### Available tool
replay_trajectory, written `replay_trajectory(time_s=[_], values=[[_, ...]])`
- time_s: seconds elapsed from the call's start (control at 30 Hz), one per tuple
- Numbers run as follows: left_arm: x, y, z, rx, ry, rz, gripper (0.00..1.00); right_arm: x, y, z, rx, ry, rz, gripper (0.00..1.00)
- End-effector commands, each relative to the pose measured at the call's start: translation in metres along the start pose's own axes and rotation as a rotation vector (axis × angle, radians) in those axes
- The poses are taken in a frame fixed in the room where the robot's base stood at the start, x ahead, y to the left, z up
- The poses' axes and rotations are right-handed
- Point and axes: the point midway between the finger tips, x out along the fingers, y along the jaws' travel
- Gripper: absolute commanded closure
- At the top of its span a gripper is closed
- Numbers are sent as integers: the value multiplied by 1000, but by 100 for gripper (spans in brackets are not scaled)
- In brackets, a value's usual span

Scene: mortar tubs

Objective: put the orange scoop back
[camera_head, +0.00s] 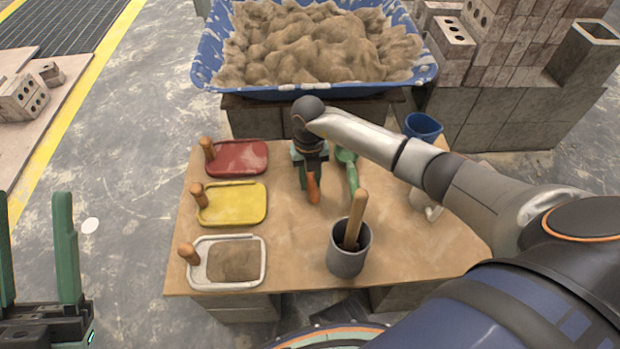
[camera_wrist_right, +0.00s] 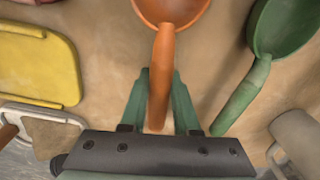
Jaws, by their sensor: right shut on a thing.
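The orange scoop (camera_head: 313,188) is at the far middle of the wooden table (camera_head: 295,240). Its handle points toward me in the head view, and its bowl is hidden under my right gripper there. The bowl and handle show in the right wrist view (camera_wrist_right: 163,60). My right gripper (camera_head: 311,172) points down and is shut on the handle, one green finger on each side. I cannot tell whether the scoop touches the table. My left gripper (camera_head: 33,200) is open and empty at the lower left, off the table.
A green scoop (camera_head: 352,172) lies just right of the orange one. Red (camera_head: 240,158), yellow (camera_head: 240,203) and white (camera_head: 220,284) trays line the left side. A grey cup (camera_head: 347,261) holds a wooden-handled tool. A blue mug (camera_head: 424,126) and mortar-filled blue tub (camera_head: 212,62) stand beyond.

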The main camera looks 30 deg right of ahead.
Motion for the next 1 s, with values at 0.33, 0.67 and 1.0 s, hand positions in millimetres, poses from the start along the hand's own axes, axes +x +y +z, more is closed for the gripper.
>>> replay_trajectory(time_s=[0.33, 0.67, 1.0], values=[[0, 0, 0, -2, -1, 0, 50, 0, 0, 0, 0, -1, 1, 100], [-2, 2, 3, -2, -1, 0, 50, 5, 0, 1, 0, -1, 2, 100], [-3, 2, 3, -2, -1, 0, 50, 7, 0, 1, 0, -1, 1, 48]])
